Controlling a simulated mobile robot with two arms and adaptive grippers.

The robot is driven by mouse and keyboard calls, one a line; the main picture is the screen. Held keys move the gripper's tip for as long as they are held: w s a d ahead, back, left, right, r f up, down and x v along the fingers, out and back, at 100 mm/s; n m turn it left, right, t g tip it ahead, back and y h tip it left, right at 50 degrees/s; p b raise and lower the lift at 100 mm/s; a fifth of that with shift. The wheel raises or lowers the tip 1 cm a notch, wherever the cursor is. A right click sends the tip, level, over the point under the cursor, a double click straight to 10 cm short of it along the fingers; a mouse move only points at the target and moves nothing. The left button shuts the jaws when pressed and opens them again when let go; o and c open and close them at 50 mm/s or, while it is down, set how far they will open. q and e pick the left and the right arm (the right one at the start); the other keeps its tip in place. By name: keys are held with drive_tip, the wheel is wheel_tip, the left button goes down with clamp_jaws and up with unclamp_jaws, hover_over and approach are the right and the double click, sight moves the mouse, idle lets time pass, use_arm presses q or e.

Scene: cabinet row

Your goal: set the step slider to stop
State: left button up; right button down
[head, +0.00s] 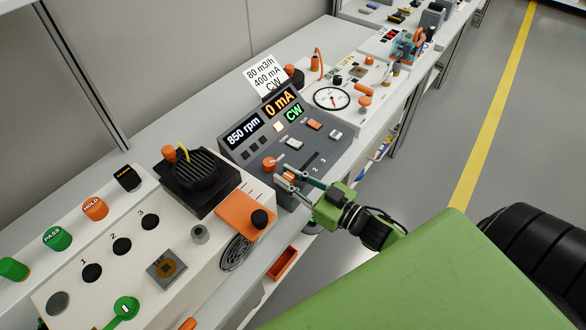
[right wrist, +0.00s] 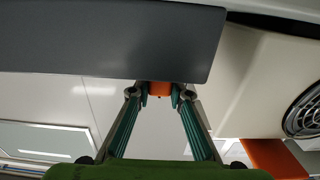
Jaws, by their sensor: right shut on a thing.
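The dark grey console (head: 262,180) has lit displays reading 850 rpm, 0 mA and CW. Its sloped face carries small numerals (head: 316,163), of which 1 and 2 can be made out, close to my right gripper. My right gripper (head: 284,178) reaches over the console's front edge from the right. Its fingers are shut on a small orange handle (head: 289,177), apparently the step slider's. In the right wrist view the orange handle (right wrist: 159,88) sits between the fingertips, partly hidden by the grey panel. Which mark the slider stands at cannot be told. My left gripper is out of view.
An orange knob (head: 269,164) is close left of the fingers. A white card (head: 266,77) reading 80 m3/h, 400 mA, CW stands behind the console. A black-topped unit (head: 200,180) and an orange plate (head: 240,215) lie left. The aisle floor (head: 440,130) is clear.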

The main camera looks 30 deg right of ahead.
drive_tip(key=shift+s+a, duration=0.1)
drive_tip(key=shift+a, duration=0.05)
drive_tip(key=c, duration=1.8)
unclamp_jaws()
drive_tip(key=shift+c, duration=0.2)
drive_tip(key=shift+s, duration=0.3)
drive_tip(key=v, duration=1.1)
drive_tip(key=shift+s, duration=0.15)
